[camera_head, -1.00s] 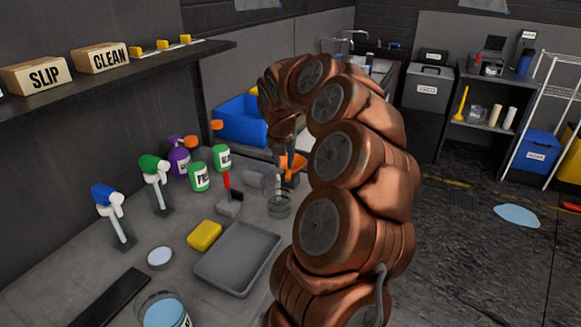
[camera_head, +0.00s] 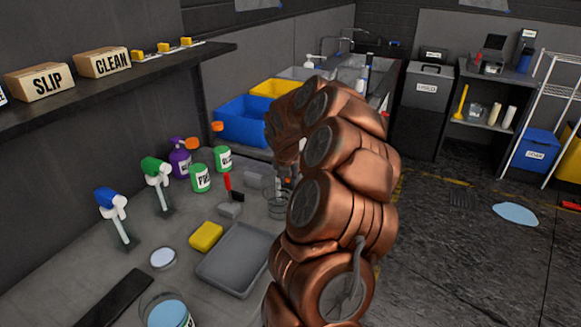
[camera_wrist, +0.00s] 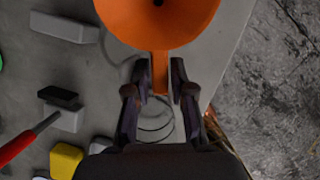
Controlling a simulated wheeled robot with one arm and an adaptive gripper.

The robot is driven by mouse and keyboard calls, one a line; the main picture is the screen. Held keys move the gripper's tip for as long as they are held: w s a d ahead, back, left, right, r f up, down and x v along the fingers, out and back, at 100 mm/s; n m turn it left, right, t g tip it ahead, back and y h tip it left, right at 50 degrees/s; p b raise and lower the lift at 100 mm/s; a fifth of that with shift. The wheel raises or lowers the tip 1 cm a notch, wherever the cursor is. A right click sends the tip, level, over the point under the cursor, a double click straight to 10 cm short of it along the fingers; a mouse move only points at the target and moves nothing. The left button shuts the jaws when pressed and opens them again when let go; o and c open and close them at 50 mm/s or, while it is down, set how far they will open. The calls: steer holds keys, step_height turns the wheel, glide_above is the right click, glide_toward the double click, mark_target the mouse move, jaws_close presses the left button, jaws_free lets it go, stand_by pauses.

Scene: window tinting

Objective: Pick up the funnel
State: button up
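The orange funnel (camera_wrist: 160,22) shows large in the wrist view, its wide mouth facing the camera and cut off by the top edge. Its narrow orange tab (camera_wrist: 159,72) lies between the two fingers of my gripper (camera_wrist: 162,76), which look shut on it. The funnel looks much closer to the camera than the things on the grey worktop (camera_head: 75,262), so it appears held above the top. In the head view my arm hides the funnel, and my gripper is mostly hidden too.
A clear round container (camera_head: 277,206) stands on the worktop near my gripper. A red-handled tool (camera_head: 229,186), a yellow sponge (camera_head: 206,236), a grey tray (camera_head: 235,258), spray bottles and green-labelled bottles (camera_head: 201,177) are to the left. A blue bin (camera_head: 240,121) stands behind. Open floor lies right.

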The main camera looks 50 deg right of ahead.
jaws_close()
stand_by(0.3)
